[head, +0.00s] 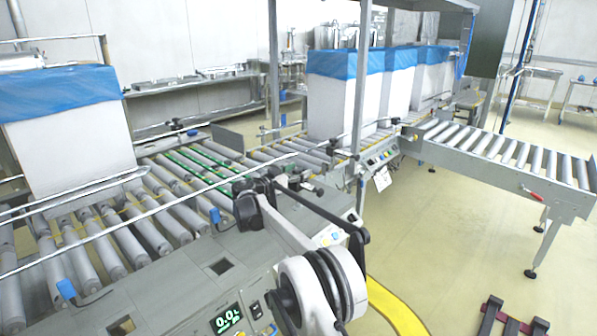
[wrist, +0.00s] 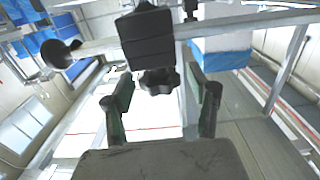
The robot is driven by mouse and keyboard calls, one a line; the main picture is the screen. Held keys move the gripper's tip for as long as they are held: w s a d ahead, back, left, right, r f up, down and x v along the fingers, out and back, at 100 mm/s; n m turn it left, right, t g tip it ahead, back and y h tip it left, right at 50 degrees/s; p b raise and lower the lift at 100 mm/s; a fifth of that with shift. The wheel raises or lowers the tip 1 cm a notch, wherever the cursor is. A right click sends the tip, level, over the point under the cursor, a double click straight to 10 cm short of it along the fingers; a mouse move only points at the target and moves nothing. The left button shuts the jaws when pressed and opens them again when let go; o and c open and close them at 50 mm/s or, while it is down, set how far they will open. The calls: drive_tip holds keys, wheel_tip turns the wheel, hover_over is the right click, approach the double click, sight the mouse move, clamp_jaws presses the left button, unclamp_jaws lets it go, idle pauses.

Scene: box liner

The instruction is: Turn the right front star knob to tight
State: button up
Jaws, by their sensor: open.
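In the wrist view a black star knob (wrist: 160,81) sits below a dark clamp block (wrist: 148,40) on a pale rail. My gripper (wrist: 161,86) is open, with one green-padded finger on each side of the knob. A gap shows between each finger and the knob, so I see no contact. In the head view my gripper (head: 256,192) is beside the front guide rail of the roller conveyor, and my arm hides the knob there. The knob's tightness cannot be told.
A second black knob (wrist: 62,53) is at the left in the wrist view. In the head view a white box with a blue liner (head: 68,135) stands on the rollers at left. More lined boxes (head: 331,95) stand farther back. A side roller conveyor (head: 500,155) runs to the right.

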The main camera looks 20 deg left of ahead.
drive_tip(key=v, duration=1.1)
drive_tip(key=shift+s+a, duration=0.15)
drive_tip(key=shift+s, duration=0.15)
drive_tip(key=shift+r, duration=0.1)
drive_tip(key=d+r+n+g+p, duration=0.1)
drive_tip(key=d+r+g, duration=0.1)
drive_tip(key=d+r, duration=0.65)
drive_tip(key=d+r+g+p, duration=0.2)
drive_tip(key=d+r, duration=0.2)
drive_tip(key=d, duration=0.9)
drive_tip(key=d+r+n+g+p, duration=0.1)
drive_tip(key=d+r+g, duration=0.1)
drive_tip(key=d+r, duration=0.65)
drive_tip(key=s+d+r+n+g+y+p, duration=0.2)
drive_tip(key=s+d+g+y+p, duration=0.15)
drive_tip(key=s+d, duration=2.15)
drive_tip(key=s+d+f+y+p, duration=0.1)
drive_tip(key=s+d+f+p, duration=0.1)
drive_tip(key=s, duration=0.7)
drive_tip(key=s+d+f+y+p, duration=0.2)
drive_tip(key=s+d+f, duration=0.1)
drive_tip(key=s, duration=0.6)
drive_tip(key=shift+s+d+f+n, duration=0.2)
drive_tip(key=shift+s+f+n, duration=0.15)
drive_tip(key=shift+f, duration=0.35)
